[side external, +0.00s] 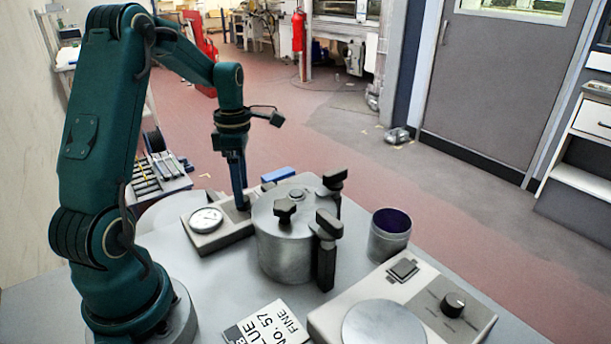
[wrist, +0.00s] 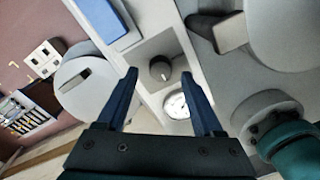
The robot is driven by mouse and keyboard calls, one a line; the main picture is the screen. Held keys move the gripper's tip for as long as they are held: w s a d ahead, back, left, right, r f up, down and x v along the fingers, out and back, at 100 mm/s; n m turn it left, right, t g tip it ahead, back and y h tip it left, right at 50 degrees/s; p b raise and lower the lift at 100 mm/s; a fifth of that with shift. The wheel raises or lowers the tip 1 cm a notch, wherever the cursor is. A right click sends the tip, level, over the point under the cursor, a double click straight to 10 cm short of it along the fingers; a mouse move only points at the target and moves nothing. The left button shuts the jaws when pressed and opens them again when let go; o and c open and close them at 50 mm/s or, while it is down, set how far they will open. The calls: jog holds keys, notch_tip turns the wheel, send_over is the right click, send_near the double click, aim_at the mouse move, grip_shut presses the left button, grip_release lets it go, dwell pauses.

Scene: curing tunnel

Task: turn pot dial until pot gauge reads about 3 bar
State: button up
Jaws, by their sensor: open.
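The pot gauge (side external: 206,219) is a white round face on a grey box (side external: 205,240) left of the metal pot (side external: 285,245); its needle is too small to read. It also shows in the wrist view (wrist: 177,105), partly beside the right finger. The pot dial (wrist: 160,68) is a black round knob with a pale mark, on the same box. My gripper (side external: 239,205) points straight down over the box's far end. In the wrist view my gripper (wrist: 157,72) is open, with the dial between its fingertips; contact cannot be told. In the side view the fingers mostly hide the dial.
Black clamp knobs (side external: 329,222) stand up on the pot close to my gripper. A blue block (side external: 278,174) lies behind the box. A dark-filled cup (side external: 390,237), a scale (side external: 455,330) and a printed label card (side external: 268,327) stand to the right and front.

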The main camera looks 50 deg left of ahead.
jog(key=shift+f, duration=1.15)
jog(key=shift+c, duration=0.3)
grip_shut()
